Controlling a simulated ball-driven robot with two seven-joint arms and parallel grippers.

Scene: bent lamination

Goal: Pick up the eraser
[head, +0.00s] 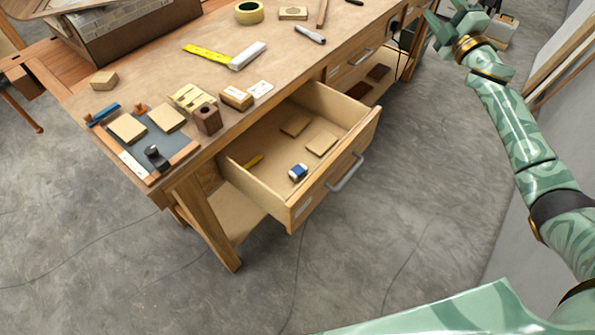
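A small blue and white block that looks like the eraser (298,172) lies in the open drawer (289,212), near its front left corner. Its top and one side show, and nothing covers it. My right gripper (455,22) is at the top right, beyond the workbench's right end and far from the eraser. Its fingers are small and partly overlap, so its opening is unclear. My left gripper is out of view.
The drawer also holds two flat wooden pieces (321,144) and a yellow stick (253,161). The workbench (180,75) carries blocks, a clamped tray (140,145), a folding rule (207,53) and tape (249,12). The drawer front has a metal handle (345,172). Floor before it is clear.

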